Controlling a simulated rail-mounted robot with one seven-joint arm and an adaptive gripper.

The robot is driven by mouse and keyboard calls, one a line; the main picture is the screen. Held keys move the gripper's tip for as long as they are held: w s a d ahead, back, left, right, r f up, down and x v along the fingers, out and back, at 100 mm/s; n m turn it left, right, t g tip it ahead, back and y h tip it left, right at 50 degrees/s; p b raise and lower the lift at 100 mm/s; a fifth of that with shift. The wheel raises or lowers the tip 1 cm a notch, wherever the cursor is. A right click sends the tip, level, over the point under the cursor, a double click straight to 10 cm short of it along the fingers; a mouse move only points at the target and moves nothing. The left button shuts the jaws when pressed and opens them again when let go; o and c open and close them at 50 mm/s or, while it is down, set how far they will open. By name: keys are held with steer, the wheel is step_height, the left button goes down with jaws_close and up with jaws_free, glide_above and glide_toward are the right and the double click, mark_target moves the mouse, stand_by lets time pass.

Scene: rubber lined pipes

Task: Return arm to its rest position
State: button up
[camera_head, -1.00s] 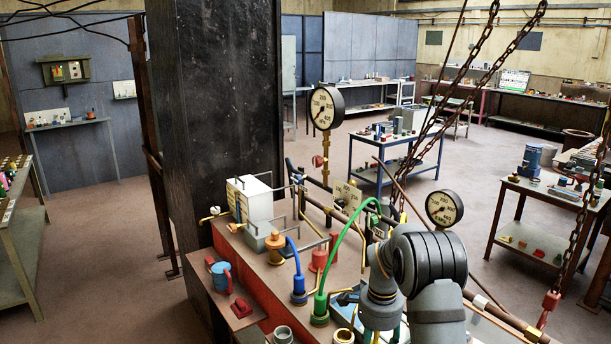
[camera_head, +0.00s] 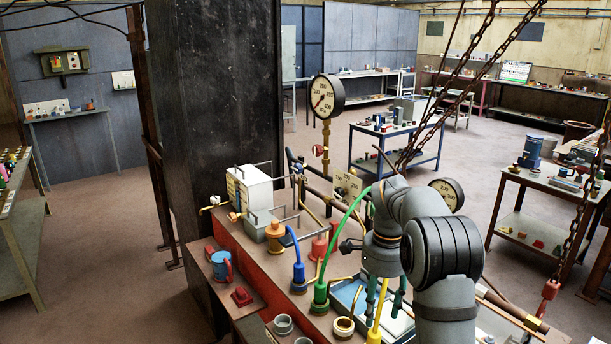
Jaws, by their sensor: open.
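My grey arm (camera_head: 447,265) comes in from the bottom right, bent with its wrist over the workbench (camera_head: 262,290). My gripper (camera_head: 384,296) points down from the wrist, with two teal fingers apart. To the left, a green plug with a green hose (camera_head: 320,296) and a blue plug with a blue cable (camera_head: 298,276) stand upright on the bench.
A pressure gauge (camera_head: 326,96) rises at the back of the bench, and another gauge (camera_head: 447,193) shows partly behind my arm. Chains (camera_head: 450,90) hang behind the arm. A dark column (camera_head: 215,120) stands left. A blue mug (camera_head: 221,265) sits at the bench's left edge.

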mark_target(375, 331)
step_height(375, 331, down, 12)
steer(key=shift+s+r, duration=0.1)
steer(key=shift+r, duration=0.1)
steer(key=r+p, duration=0.3)
steer(key=p, duration=0.1)
steer(key=shift+w+r, duration=0.2)
steer(key=shift+r, duration=0.2)
steer(key=shift+s+r+p, duration=0.15)
steer(key=shift+s+p, duration=0.1)
steer(key=shift+p, duration=0.65)
step_height(375, 331, up, 3)
steer(key=p, duration=0.3)
steer(key=shift+w, duration=0.15)
